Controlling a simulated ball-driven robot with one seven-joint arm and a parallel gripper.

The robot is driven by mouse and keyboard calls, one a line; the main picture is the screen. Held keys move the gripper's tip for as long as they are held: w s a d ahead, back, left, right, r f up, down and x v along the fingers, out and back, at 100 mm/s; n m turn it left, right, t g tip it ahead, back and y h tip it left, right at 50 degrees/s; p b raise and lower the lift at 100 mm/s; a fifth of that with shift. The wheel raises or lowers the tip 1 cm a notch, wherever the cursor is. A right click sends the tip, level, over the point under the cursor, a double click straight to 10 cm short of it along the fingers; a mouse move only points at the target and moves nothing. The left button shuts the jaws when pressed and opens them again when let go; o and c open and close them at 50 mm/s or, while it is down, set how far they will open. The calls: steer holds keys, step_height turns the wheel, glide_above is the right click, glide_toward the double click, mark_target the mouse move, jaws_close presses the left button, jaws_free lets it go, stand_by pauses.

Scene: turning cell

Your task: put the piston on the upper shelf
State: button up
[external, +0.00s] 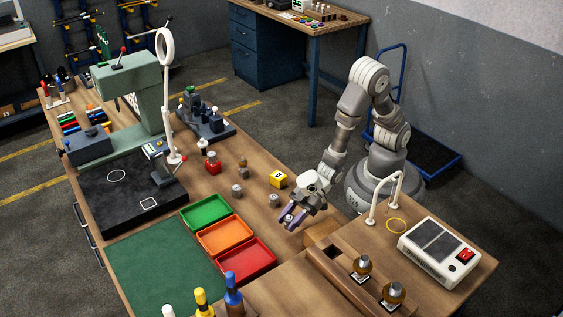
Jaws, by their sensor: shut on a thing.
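I cannot tell whether the part touches the bench. A raised wooden shelf (447,222) stands to the right of my gripper, higher than the bench top. I cannot tell for sure that this is the upper shelf.
Green, orange and red trays (247,258) lie in front.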

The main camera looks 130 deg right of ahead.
steer(key=w+a+r+n+y+p, duration=0.2)
steer(key=w+a+r+p, duration=0.25)
steer(key=r, duration=0.25)
steer(key=w+a+r+n+y+p, duration=0.2)
steer(key=w+a+r+p, duration=0.25)
steer(key=r, duration=0.35)
step_height(320, 180, up, 13)
steer(key=n+g+y+p, duration=0.6)
steer(key=n+g+p, duration=0.15)
steer(key=p, duration=0.35)
glide_above(375, 255)
steer(key=w+d, duration=0.7)
steer(key=w, duration=0.1)
steer(key=shift+d+r+n+t, duration=0.15)
steer(key=shift+n+t, duration=0.1)
steer(key=shift+t, duration=0.1)
steer(key=s+a+r+n+g+y+p, duration=0.1)
steer(key=s+a+r+n+g+p, duration=0.1)
steer(key=s+a+n+g+p, duration=0.5)
steer(key=shift+m+t, duration=0.3)
steer(key=shift+m, duration=0.1)
steer(key=f, duration=0.6)
steer(key=s+f, duration=0.1)
steer(key=f, duration=0.3)
steer(key=shift+a+b, duration=0.25)
steer(key=shift+b, duration=0.1)
steer(key=shift+r, duration=0.1)
steer(key=o, duration=0.8)
